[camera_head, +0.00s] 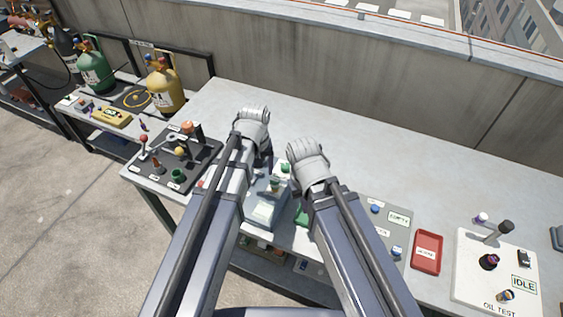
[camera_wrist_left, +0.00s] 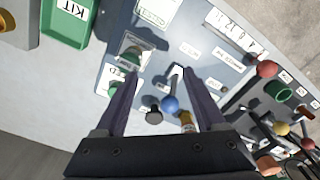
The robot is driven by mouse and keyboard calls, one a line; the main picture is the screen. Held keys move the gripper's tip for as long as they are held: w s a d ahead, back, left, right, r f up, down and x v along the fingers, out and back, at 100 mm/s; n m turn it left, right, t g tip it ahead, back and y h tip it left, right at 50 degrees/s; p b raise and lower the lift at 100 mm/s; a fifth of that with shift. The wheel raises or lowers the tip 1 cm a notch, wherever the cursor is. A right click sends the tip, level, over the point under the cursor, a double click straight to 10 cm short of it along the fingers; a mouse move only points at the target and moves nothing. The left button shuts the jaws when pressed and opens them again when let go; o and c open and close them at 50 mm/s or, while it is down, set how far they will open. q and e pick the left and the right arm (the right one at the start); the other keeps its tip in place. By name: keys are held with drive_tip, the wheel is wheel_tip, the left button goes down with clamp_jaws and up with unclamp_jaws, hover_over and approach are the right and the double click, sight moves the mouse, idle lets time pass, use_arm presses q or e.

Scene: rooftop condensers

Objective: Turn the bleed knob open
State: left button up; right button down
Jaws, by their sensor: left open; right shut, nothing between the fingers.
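The blue-grey panel (camera_wrist_left: 222,60) lies below my left gripper (camera_wrist_left: 158,92) in the left wrist view. On it are a green knob (camera_wrist_left: 131,56), a blue ball-ended lever (camera_wrist_left: 170,104) and a dark round knob (camera_wrist_left: 153,115). I cannot tell which part is the bleed knob; the labels are hard to read. The left gripper is open, with the blue ball and dark knob between its fingers in the picture and nothing gripped. In the head view my arms partly cover the panel (camera_head: 264,211). My right gripper (camera_head: 309,163) is right of it, its fingers hidden.
A dark board (camera_head: 150,176) with several knobs and levers stands left of the panel. A red tray (camera_head: 427,252) and a white oil test board (camera_head: 470,275) are on the right. The bench (camera_head: 370,160) is clear behind, up to the wall.

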sight(286, 166)
use_arm(q)
drive_tip(key=w+d+n, duration=0.2)
drive_tip(key=w+d, duration=0.2)
drive_tip(key=w+d+n, duration=0.2)
drive_tip(key=w+d, duration=0.2)
drive_tip(key=shift+w+r, duration=0.15)
drive_tip(key=shift+w, duration=0.2)
use_arm(e)
drive_tip(key=shift+r, duration=0.15)
use_arm(q)
drive_tip(key=shift+s, duration=0.1)
wheel_tip(286, 166, down, 8)
drive_tip(key=b, duration=0.7)
drive_tip(key=shift+b, duration=0.35)
use_arm(e)
wheel_tip(286, 166, down, 8)
drive_tip(key=shift+r, duration=0.1)
use_arm(q)
drive_tip(key=shift+r, duration=0.1)
drive_tip(key=shift+c, duration=0.4)
clamp_jaws()
